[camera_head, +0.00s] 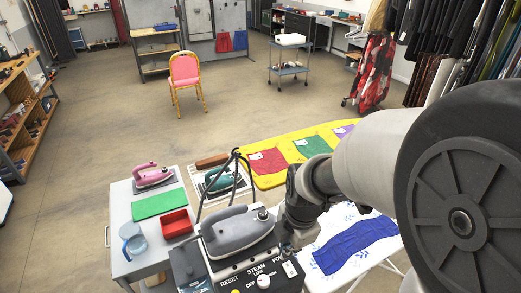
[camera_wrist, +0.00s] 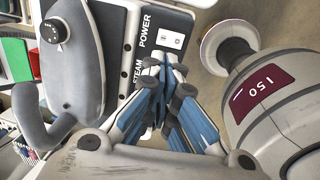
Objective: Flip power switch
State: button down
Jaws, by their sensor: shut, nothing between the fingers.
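The steam station (camera_head: 188,262) is a dark box with RESET, STEAM and POWER labels at the bottom centre of the head view. Its power switch (camera_head: 290,268) is a small white plate at the panel's right end. In the wrist view the power switch (camera_wrist: 172,40) is a white plate beside the POWER lettering. My gripper (camera_wrist: 165,62) is shut and empty, its fingertips just below the switch in that picture; I cannot tell whether they touch the panel. In the head view my gripper (camera_head: 294,240) is above the panel's right end, its fingertips hard to make out.
A grey iron (camera_head: 236,232) rests on the station, close to my gripper. A yellow board (camera_head: 272,180) with coloured cloths and a white board with blue cloth (camera_head: 355,248) lie beyond and to the right. A red tray (camera_head: 176,223) sits on the left table. Open floor lies beyond.

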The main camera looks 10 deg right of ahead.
aim_at(282, 269)
jog(key=f, duration=0.3)
jog(key=w+f+b, duration=0.1)
jog(key=f, duration=0.2)
jog(key=f+b, duration=0.1)
jog(key=f, duration=0.2)
jog(key=shift+w+a, duration=0.15)
jog(key=shift+a, duration=0.05)
jog(key=shift+f+p, duration=0.1)
jog(key=shift+p, duration=0.3)
jog(key=shift+w+a+f+g+h+p, duration=0.1)
jog(key=shift+w+f+g+h+p, duration=0.05)
jog(key=shift+g+p, duration=0.4)
jog(key=shift+w+f+g+h+p, duration=0.1)
jog(key=shift+f+g+h+p, duration=0.05)
jog(key=shift+g+p, duration=0.4)
jog(key=shift+w+f, duration=0.1)
jog(key=shift+f, duration=0.25)
jog(key=shift+s, duration=0.25)
